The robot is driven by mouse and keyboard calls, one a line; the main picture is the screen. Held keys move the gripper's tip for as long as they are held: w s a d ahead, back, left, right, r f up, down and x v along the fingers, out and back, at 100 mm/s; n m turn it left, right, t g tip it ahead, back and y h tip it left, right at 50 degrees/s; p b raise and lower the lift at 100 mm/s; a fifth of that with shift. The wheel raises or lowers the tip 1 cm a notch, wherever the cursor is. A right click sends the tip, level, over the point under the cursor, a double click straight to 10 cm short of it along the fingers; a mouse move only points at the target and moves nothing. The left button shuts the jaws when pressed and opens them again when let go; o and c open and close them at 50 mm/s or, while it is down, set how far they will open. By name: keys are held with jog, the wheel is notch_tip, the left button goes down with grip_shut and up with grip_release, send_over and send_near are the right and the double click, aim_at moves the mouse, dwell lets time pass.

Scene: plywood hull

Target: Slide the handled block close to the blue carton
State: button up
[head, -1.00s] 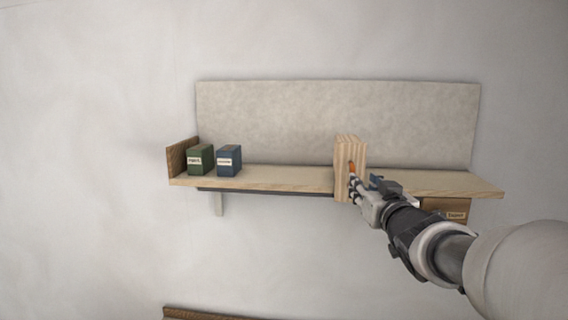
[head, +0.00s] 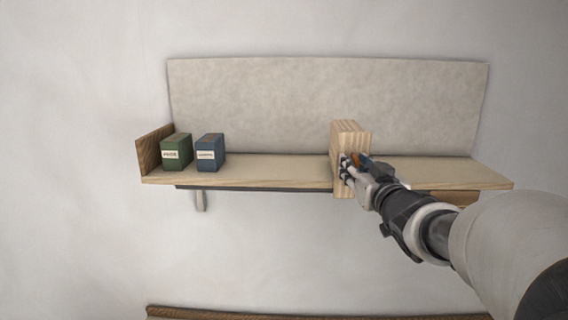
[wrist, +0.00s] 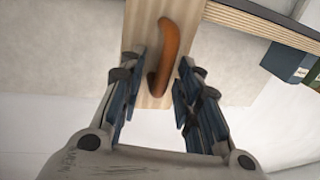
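The handled block (head: 350,133) is a tall pale wooden block standing on the right half of the shelf, its lower end reaching below the shelf's front edge. Its orange handle (wrist: 168,50) faces me in the wrist view. My gripper (head: 346,169) is at the front of the block. In the wrist view my gripper (wrist: 161,68) is open, with one blue-padded finger on each side of the handle and gaps between. The blue carton (head: 210,153) stands well left of the block, and it also shows at the right of the wrist view (wrist: 288,62).
A green carton (head: 176,153) stands left of the blue one, beside the brown end board (head: 149,151). The shelf (head: 270,173) is clear between the blue carton and the block. A grey back panel (head: 270,105) rises behind. A brown box (head: 455,198) shows below the shelf at right.

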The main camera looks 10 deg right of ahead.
jog(key=shift+c, duration=0.3)
grip_shut()
dwell(0.3)
